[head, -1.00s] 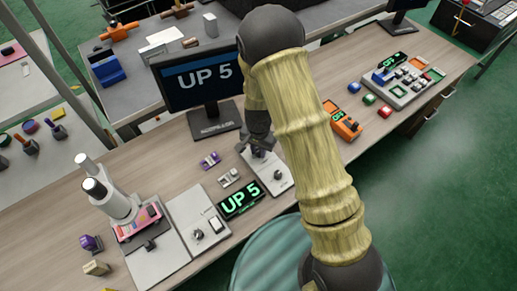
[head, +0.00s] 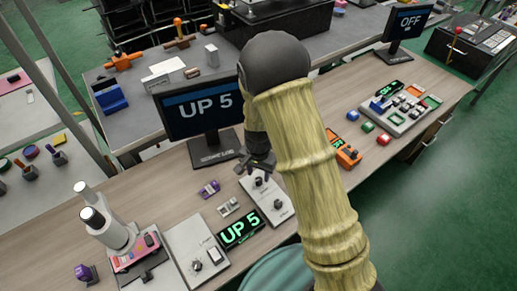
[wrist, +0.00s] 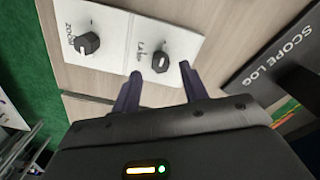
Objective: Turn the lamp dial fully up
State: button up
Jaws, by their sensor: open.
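The lamp dial (wrist: 160,62) is a small dark knob with a pale mark, on a white plate (wrist: 118,30) beside the word "Lamp". In the head view the lamp dial (head: 258,181) shows just below my gripper (head: 260,166). A second knob, the zoom dial (wrist: 86,43), sits on the same plate. In the wrist view my gripper (wrist: 160,86) is open and empty. Its two dark fingers point towards the lamp dial, one to each side in the picture, with a gap between fingertips and knob. How far the dial is turned is hard to tell.
A monitor (head: 200,106) reading "UP 5" stands close behind my gripper. A green display (head: 240,229) also reads "UP 5". A microscope (head: 105,220), small blocks and another knob panel (head: 200,252) are to the left. An orange device (head: 347,155) is right of my arm.

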aim_at(259, 180)
notch_tip(259, 180, up, 14)
jog(key=shift+f, duration=0.15)
dwell(0.6)
jog(key=s+d+r+n+t+p, duration=0.1)
jog(key=s+d+r+n+p, duration=0.1)
jog(key=s+d+r, duration=0.2)
jog(key=s+d+r+n+t+p, duration=0.1)
jog(key=s+d+r+n+p, duration=0.1)
jog(key=s+d, duration=0.6)
jog(key=shift+d+r+n+t, duration=0.3)
jog(key=shift+d+r+n, duration=0.4)
jog(key=shift+d+r, duration=0.2)
jog(key=shift+c, duration=0.2)
dwell(0.8)
jog(key=shift+c, duration=0.6)
jog(key=shift+w, duration=0.1)
